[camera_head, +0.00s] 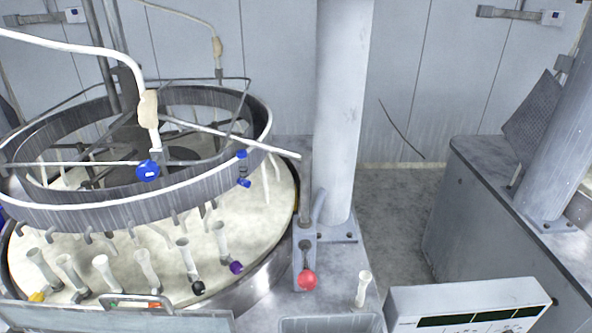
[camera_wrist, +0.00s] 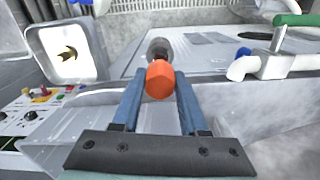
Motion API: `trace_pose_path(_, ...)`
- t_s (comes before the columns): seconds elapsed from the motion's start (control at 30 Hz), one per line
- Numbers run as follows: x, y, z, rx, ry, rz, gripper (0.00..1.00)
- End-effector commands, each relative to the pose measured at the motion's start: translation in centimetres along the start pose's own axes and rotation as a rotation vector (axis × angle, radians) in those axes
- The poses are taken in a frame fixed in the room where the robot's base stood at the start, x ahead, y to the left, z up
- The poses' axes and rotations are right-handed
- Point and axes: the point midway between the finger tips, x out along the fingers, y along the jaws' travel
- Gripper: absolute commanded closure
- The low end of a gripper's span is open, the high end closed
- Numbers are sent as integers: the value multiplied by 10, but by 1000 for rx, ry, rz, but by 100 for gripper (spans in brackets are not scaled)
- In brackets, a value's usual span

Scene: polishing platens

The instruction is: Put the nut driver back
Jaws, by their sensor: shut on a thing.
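In the wrist view, my gripper (camera_wrist: 160,75) has its two blue fingers shut on an orange-handled tool, which I take to be the nut driver (camera_wrist: 159,82). The orange end faces the camera, and a grey rounded part shows beyond it. The tool's far end is hidden. Behind it lies a pale flat surface (camera_wrist: 215,52); I cannot tell whether the tool touches it. My gripper and the nut driver do not show in the head view, and I cannot pick out the nut driver's place in either view.
The head view shows a round polishing platen (camera_head: 240,215) under a raised metal ring (camera_head: 85,215). A red knob (camera_head: 307,280), an upright column (camera_head: 340,120) and a control box (camera_head: 465,300) stand to its right.

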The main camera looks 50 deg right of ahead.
Motion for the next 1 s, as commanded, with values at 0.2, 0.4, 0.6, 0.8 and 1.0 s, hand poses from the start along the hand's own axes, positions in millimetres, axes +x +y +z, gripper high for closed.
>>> trace_pose_path(0.2, 5, 0, 0, 0, 1, 0, 100)
trace_pose_path(0.4, 4, 0, 0, 0, 1, 0, 28)
trace_pose_path(0.6, 4, 0, 0, 0, 1, 0, 27)
trace_pose_path(0.8, -4, 0, -1, 0, 2, -1, 27)
trace_pose_path(1.0, -31, -1, -1, -1, 5, -2, 27)
